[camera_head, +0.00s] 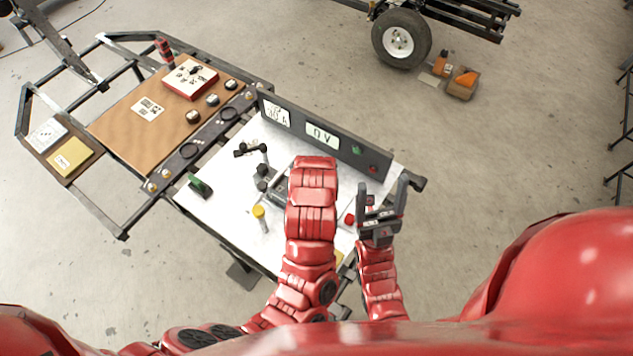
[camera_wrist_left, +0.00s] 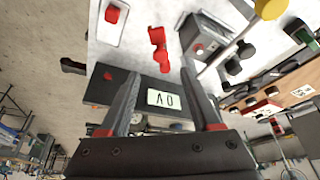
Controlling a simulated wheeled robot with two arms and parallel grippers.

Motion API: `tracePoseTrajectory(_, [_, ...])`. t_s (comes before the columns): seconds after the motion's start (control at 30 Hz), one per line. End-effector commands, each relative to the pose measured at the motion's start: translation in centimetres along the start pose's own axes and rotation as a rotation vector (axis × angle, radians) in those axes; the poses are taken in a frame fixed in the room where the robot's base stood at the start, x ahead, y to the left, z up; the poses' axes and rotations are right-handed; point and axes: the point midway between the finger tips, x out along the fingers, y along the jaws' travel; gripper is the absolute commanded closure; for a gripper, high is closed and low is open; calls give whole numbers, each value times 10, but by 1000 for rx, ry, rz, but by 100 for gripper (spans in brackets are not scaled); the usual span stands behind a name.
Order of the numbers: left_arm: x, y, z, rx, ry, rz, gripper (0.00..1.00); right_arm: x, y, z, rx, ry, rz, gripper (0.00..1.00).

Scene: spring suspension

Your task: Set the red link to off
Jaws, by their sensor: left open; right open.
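A red two-lobed part, which looks like the red link (camera_wrist_left: 158,50), lies on the white bench top in the left wrist view. I cannot read its setting. In the head view my left arm hides it. My left gripper (camera_wrist_left: 162,85) is open; its two dark fingers reach toward the red part and the display panel, with nothing between them. It is hidden under the arm in the head view. My right gripper (camera_head: 384,196) is open and empty at the bench's right side. A small red block (camera_head: 349,218) is left of it; a red knob on a white plate (camera_wrist_left: 112,14) shows in the left wrist view.
A dark panel (camera_head: 350,150) with a 0 V display stands along the bench's back edge. A green lever (camera_head: 199,186), a yellow-capped post (camera_head: 259,212) and a grey box (camera_wrist_left: 207,37) are on the bench. A brown board (camera_head: 120,135) adjoins at left.

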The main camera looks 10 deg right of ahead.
Motion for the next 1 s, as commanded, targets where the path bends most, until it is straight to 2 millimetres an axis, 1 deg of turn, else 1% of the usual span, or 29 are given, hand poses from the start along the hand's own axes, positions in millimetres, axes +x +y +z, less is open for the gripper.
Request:
tracePoseTrajectory(0.03, [-9,2,-1,2,10,4,36,-5,0,1,0,0,0,29])
tracePoseTrajectory(0.1, [-32,2,-3,1,9,5,36,0,0,0,0,0,0,29])
tracePoseTrajectory(0.17, [-47,3,-2,0,7,7,36,2,0,0,0,0,0,29])
tracePoseTrajectory(0.2, [-61,2,-4,-2,4,8,36,14,1,-2,0,0,0,29])
tracePoseTrajectory(0.3, [-78,2,-2,-1,0,8,36,24,1,-4,0,0,0,29])
tracePoseTrajectory(0.4, [-89,2,-2,1,2,5,36,27,1,-5,0,0,0,29])
tracePoseTrajectory(0.57, [-97,1,0,1,0,2,36,29,1,-5,0,0,0,29])
tracePoseTrajectory(1.0, [-97,0,0,1,0,1,36,29,1,-5,0,0,0,29])
